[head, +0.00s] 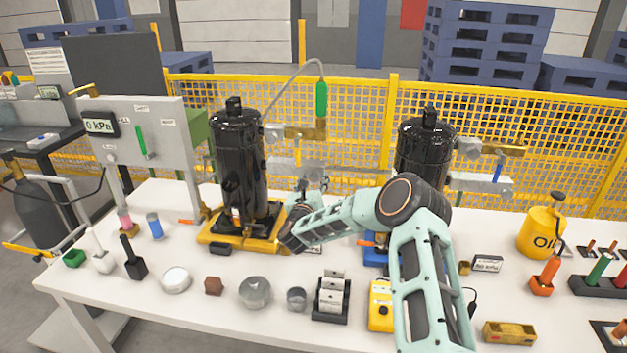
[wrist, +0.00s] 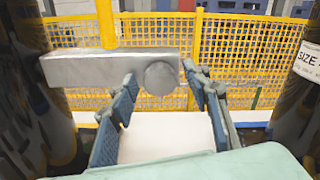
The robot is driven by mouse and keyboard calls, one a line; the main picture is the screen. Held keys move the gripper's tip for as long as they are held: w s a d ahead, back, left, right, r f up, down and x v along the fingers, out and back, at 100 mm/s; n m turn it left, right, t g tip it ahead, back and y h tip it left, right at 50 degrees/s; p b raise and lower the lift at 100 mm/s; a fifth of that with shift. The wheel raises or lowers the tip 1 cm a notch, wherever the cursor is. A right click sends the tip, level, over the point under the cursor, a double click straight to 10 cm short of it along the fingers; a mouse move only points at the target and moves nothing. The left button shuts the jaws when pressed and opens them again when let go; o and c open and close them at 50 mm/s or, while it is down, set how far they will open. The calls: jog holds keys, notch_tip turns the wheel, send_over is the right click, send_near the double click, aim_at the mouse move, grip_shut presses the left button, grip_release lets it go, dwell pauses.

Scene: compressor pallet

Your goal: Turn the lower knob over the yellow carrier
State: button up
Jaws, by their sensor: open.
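A black compressor (head: 238,165) stands upright on the yellow carrier (head: 213,238) at the left of the table. Two grey arms stick out to its right, the upper one (head: 272,134) and the lower one (head: 281,165). In the wrist view the grey bar (wrist: 95,69) comes in from the left and ends in a round grey knob (wrist: 160,78). My gripper (wrist: 160,74) is open, with one blue-grey finger on each side of the knob. I cannot tell whether either finger touches it. In the head view my forearm hides part of the table near the carrier.
A second black compressor (head: 424,145) stands to the right on a blue carrier (head: 375,254). A yellow mesh fence (head: 350,120) runs behind the table. Small parts, a grey dish (head: 255,291) and a yellow oil can (head: 540,232) occupy the table.

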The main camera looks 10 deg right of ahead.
jog(key=shift+c, duration=0.4)
jog(key=c, duration=1.1)
